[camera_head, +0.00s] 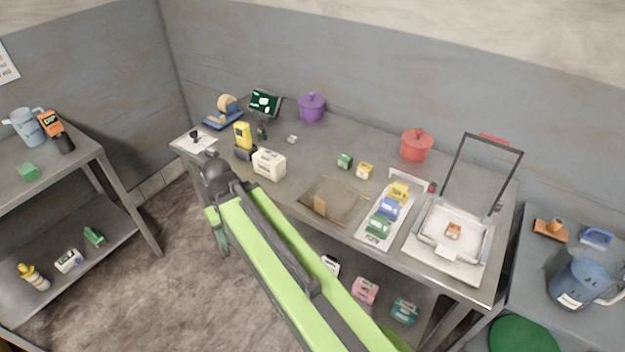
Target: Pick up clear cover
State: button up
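A flat see-through sheet (345,198) with a brownish tint and a small tan tab lies on the middle of the steel table (310,160), near its front edge. It looks like the clear cover. My green arm reaches from the bottom of the view up to the left. Its dark end, with my gripper (215,168), is over the table's front left edge, well left of the sheet and apart from it. The fingers are too small and dark to tell whether they are open or shut.
A white box (268,164) and a yellow device (242,135) stand near my gripper. Right of the sheet are a strip with coloured boxes (388,208) and a tray with an upright dark frame (450,235). Purple (312,107) and red (416,146) pots stand behind.

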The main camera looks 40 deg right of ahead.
aim_at(336, 201)
jog(key=z, duration=0.05)
jog(key=k, duration=1.15)
jog(key=u, duration=0.75)
jog(key=i, duration=1.8)
jog(key=z, duration=0.55)
